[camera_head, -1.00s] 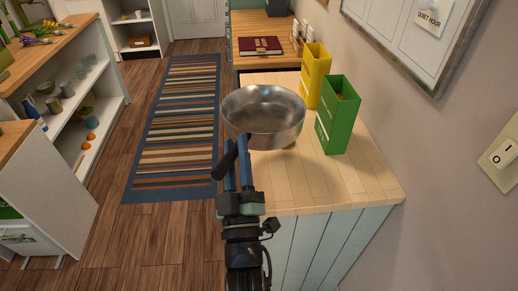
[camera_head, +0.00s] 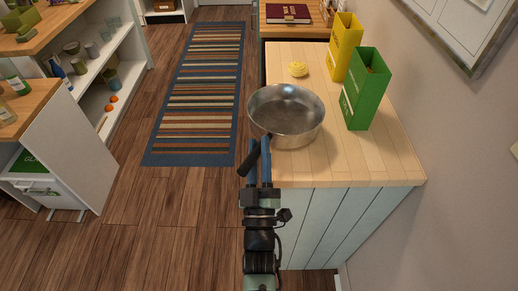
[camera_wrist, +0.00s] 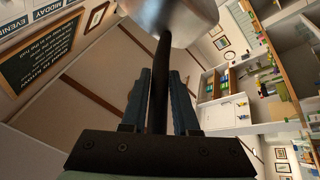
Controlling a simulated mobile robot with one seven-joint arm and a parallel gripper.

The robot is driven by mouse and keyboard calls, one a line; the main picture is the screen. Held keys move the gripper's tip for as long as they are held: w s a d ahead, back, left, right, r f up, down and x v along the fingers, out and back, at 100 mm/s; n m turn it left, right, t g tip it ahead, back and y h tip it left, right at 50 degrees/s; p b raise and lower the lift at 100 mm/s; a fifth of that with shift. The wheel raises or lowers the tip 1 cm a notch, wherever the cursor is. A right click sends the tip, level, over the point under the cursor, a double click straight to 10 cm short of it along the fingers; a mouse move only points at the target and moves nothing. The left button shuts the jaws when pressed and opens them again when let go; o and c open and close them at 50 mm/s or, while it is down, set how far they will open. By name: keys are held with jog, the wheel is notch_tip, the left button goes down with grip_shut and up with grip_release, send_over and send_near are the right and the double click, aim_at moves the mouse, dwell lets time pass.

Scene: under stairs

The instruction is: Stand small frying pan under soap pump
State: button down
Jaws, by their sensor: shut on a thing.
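The small frying pan (camera_head: 287,116) is a shiny steel pan with a black handle (camera_head: 249,158). It is upright and level at the left edge of the light wooden counter (camera_head: 350,165); I cannot tell whether it touches the top. My gripper (camera_head: 260,160) is shut on the handle. In the wrist view the pan's outside (camera_wrist: 190,18) is at the top, and its handle runs down between the fingers of my gripper (camera_wrist: 160,90). I cannot make out a soap pump for sure; small bottles (camera_head: 18,86) stand on the left counter.
A green box (camera_head: 365,92) and a yellow box (camera_head: 344,46) stand right of the pan. A yellow round thing (camera_head: 297,69) lies behind it. The counter's front right is bare. A striped rug (camera_head: 203,90) lies on the floor between counter and left shelves (camera_head: 110,75).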

jog(key=shift+r, duration=0.1)
jog(key=shift+b, duration=0.3)
jog(key=c, duration=1)
grip_release()
jog(key=shift+f, duration=0.3)
jog(key=o, duration=0.3)
jog(key=shift+r, duration=0.15)
